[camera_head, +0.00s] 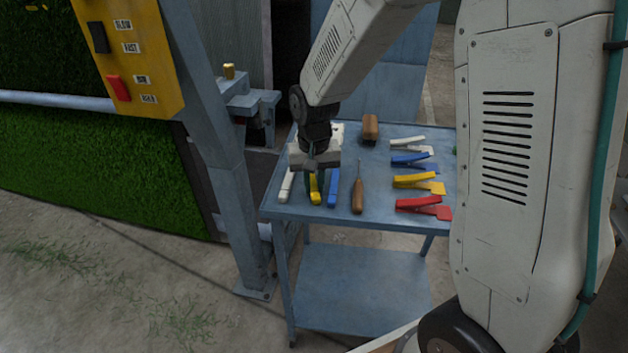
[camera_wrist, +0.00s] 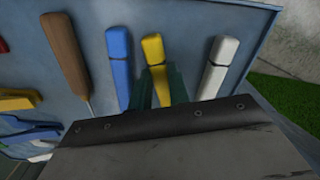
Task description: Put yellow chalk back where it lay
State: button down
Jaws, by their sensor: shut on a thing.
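The yellow chalk (camera_head: 315,192) is at the front left of the blue cart top (camera_head: 381,213). It is between a white chalk (camera_head: 287,187) and a blue chalk (camera_head: 333,190), nearer the blue one. My gripper (camera_head: 316,176) points down from above and is shut on the yellow chalk. The wrist view shows its two green fingers (camera_wrist: 160,88) on either side of the yellow chalk (camera_wrist: 153,50). The fingers and wrist hide part of the chalk. I cannot tell whether it touches the cart top.
A wooden-handled tool (camera_head: 357,196) lies right of the blue chalk. A brown block (camera_head: 370,128) is at the back. White, blue, yellow and red (camera_head: 422,205) clips lie along the right side. A post (camera_head: 240,210) and yellow switch panel (camera_head: 133,60) stand left.

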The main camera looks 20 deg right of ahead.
jog(key=c, duration=1.3)
grip_release()
jog(key=shift+o, duration=0.2)
jog(key=shift+r, duration=0.1)
notch_tip(320, 180, up, 8)
jog(key=shift+f, duration=0.2)
jog(key=s+d+r+n, duration=0.1)
jog(key=s+r, duration=0.2)
jog(key=s, duration=0.5)
jog(key=s+d+r, duration=0.1)
jog(key=s+r, duration=0.2)
jog(key=s, duration=0.6)
jog(key=s+d+r+n+t, duration=0.1)
jog(key=s+r, duration=0.3)
jog(key=s, duration=0.5)
jog(key=shift+s+d+n, duration=0.25)
jog(key=shift+d+n, duration=0.05)
jog(key=shift+d, duration=0.1)
